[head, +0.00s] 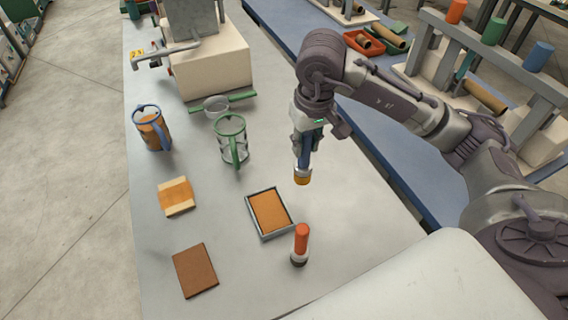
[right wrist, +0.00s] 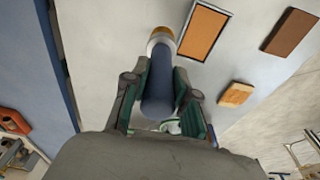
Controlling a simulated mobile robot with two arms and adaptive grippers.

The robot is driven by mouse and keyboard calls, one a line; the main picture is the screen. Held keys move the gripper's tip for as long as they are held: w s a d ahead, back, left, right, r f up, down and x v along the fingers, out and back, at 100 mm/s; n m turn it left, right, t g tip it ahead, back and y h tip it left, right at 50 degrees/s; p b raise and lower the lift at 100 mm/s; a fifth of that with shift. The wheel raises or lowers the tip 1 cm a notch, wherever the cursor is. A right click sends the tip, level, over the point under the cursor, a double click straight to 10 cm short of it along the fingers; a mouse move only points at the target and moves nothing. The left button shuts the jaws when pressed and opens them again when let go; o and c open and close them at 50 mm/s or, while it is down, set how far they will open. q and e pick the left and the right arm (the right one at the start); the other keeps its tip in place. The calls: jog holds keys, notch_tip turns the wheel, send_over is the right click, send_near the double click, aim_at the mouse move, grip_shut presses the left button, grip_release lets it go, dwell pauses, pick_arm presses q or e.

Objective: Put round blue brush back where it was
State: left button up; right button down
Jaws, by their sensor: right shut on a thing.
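The round blue brush (head: 304,152) has a dark blue handle and a yellow-orange end with a light band. My right gripper (head: 306,133) is shut on its handle and holds it roughly upright, bristle end down, above the grey table, right of the green-handled jug. The right wrist view shows the brush (right wrist: 158,95) between both fingers (right wrist: 160,85), its end pointing away from the wrist. A gap between the brush and the table is likely, but its size is hard to tell. My left gripper is in neither view.
A red-handled brush (head: 301,242) stands near a framed tray (head: 254,218) with an orange pad. A blue-handled jug (head: 152,128), green-handled jug (head: 231,140), sponge (head: 176,196) and brown pad (head: 194,270) lie left. The table (head: 350,215) is clear right of the tray.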

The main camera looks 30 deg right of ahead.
jog(key=w+d+f+p, duration=0.1)
jog(key=w+f+p, duration=0.2)
jog(key=w+f, duration=0.7)
jog(key=shift+d+f+p, duration=0.2)
jog(key=shift+d+p, duration=0.05)
jog(key=shift+p, duration=0.1)
jog(key=c, duration=0.9)
grip_release()
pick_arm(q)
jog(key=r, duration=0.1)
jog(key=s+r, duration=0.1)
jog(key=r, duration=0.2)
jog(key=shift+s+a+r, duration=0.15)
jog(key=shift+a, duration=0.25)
pick_arm(e)
jog(key=shift+r, duration=0.1)
pick_arm(q)
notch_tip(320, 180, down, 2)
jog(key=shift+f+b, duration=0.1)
jog(key=shift+b, duration=0.85)
pick_arm(e)
jog(key=r, duration=0.4)
jog(key=s+r, duration=0.1)
jog(key=r, duration=0.7)
jog(key=shift+s+r, duration=0.1)
jog(key=shift+s, duration=0.2)
